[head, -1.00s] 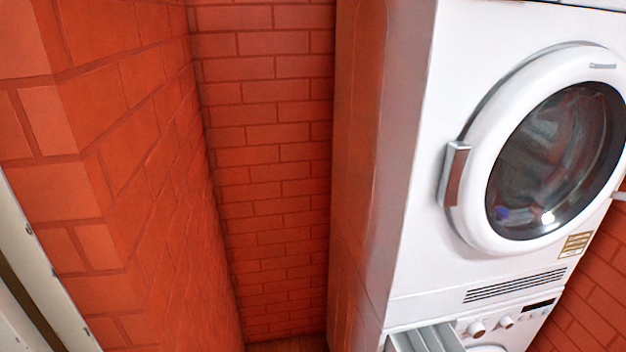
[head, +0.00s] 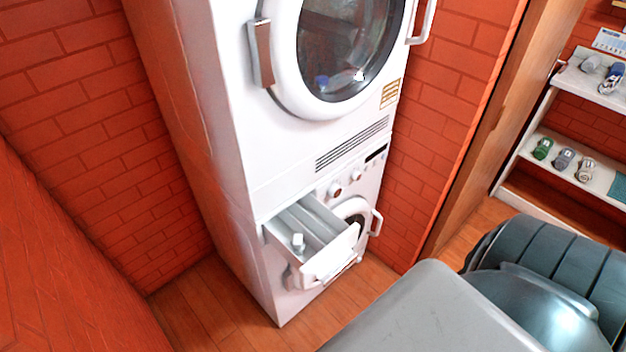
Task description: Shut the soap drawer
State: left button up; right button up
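The soap drawer (head: 312,228) is pulled out of the upper left front of the lower white washing machine (head: 262,272). Its grey compartments are open to view from above, and a small white object (head: 298,243) stands inside. The drawer's white front panel (head: 332,257) sticks out well ahead of the machine's face and hides part of the round door below. Neither of my grippers shows in the head view, and nothing is seen touching the drawer.
A white dryer (head: 220,80) stands on top of the washer. Brick walls (head: 80,120) close in at the left and behind. A shelf with shoes (head: 585,170) stands at the right. Wooden floor (head: 190,310) is clear before the machine. Grey parts of mine cover the bottom right.

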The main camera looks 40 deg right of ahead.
aim_at(329, 241)
jog(key=l+z, duration=0.1)
jog(key=z, duration=0.35)
jog(key=i+z, duration=0.1)
jog(key=z, duration=0.35)
jog(key=l+z, duration=0.1)
jog(key=z, duration=0.35)
jog(key=k+j+z, duration=0.25)
jog(key=i+j, duration=0.1)
jog(key=j, duration=0.05)
